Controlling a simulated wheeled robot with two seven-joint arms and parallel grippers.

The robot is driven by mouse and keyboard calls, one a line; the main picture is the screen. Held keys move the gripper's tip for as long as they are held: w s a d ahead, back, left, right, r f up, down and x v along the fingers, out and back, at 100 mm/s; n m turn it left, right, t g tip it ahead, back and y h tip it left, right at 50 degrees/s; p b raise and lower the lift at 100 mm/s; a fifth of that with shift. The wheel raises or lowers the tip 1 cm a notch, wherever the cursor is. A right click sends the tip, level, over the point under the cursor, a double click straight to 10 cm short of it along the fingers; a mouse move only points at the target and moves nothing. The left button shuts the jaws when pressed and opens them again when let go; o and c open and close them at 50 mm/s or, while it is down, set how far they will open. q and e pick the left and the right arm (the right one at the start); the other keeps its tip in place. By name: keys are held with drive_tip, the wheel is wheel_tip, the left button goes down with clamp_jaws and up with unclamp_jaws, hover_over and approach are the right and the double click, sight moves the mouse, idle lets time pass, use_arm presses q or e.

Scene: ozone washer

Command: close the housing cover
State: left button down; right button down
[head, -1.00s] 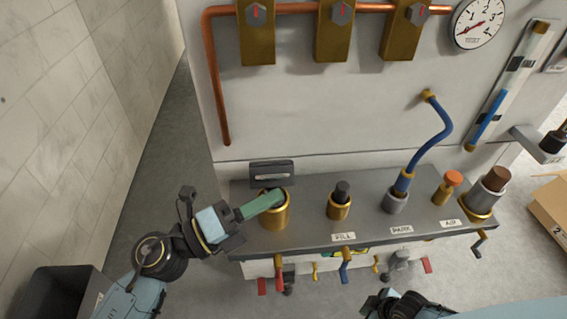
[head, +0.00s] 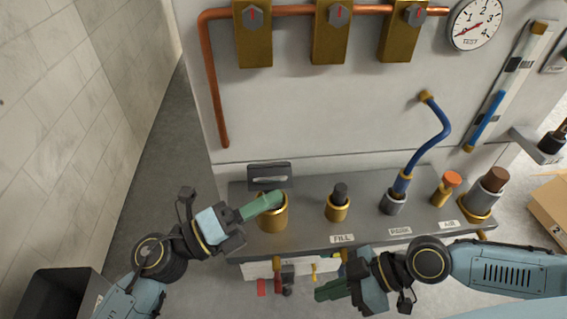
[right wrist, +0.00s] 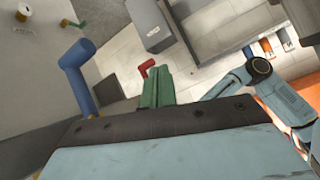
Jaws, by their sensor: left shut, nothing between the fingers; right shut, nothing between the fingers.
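A dark grey cover plate with a light slot (head: 270,176) stands raised behind the leftmost brass housing (head: 273,218) on the bench; I take it as the housing cover. My left gripper (head: 276,198) is shut and empty, its green fingertips at the mouth of that housing, in front of the plate. They hide part of the opening, and I cannot tell whether they touch it. My right gripper (head: 325,290) is shut and empty, low in front of the bench, pointing left.
The bench (head: 305,225) also holds a brass fitting with a black plug (head: 339,204), a blue hose (head: 441,128), an orange-topped valve (head: 447,187) and a brown-capped fitting (head: 487,191). Handles hang along its front edge. A cardboard box (head: 550,205) stands at the right.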

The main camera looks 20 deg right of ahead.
sight(284, 174)
drive_tip(key=w+r+m+y, duration=0.1)
drive_tip(key=w+r, duration=0.2)
drive_tip(key=w+d+r+m+y, duration=0.1)
drive_tip(key=w+r+m, duration=0.1)
drive_tip(key=w+r, duration=0.1)
drive_tip(key=w+d+r+m+t+y, duration=0.1)
drive_tip(key=w+r+m, duration=0.1)
drive_tip(key=w+r, duration=0.1)
drive_tip(key=shift+r, duration=0.6)
drive_tip(key=w+d+r+m+g+y, duration=0.1)
drive_tip(key=w+d+r+m+y, duration=0.15)
drive_tip(key=r, duration=0.55)
drive_tip(key=w+d+r+m+g+y, duration=0.1)
drive_tip(key=d+r+m+y, duration=0.2)
drive_tip(key=r, duration=0.4)
drive_tip(key=w+a+f+n, duration=0.1)
drive_tip(key=a+n, duration=0.1)
drive_tip(key=a, duration=0.1)
drive_tip(key=w+a+f+n+g+h, duration=0.1)
drive_tip(key=a+f+n, duration=0.1)
drive_tip(key=a, duration=0.2)
drive_tip(key=w+a+f+n+h, duration=0.1)
drive_tip(key=a+f+n, duration=0.1)
drive_tip(key=a, duration=0.2)
drive_tip(key=shift+w+a+h, duration=0.15)
drive_tip(key=shift+w+h, duration=0.1)
drive_tip(key=shift+f, duration=0.1)
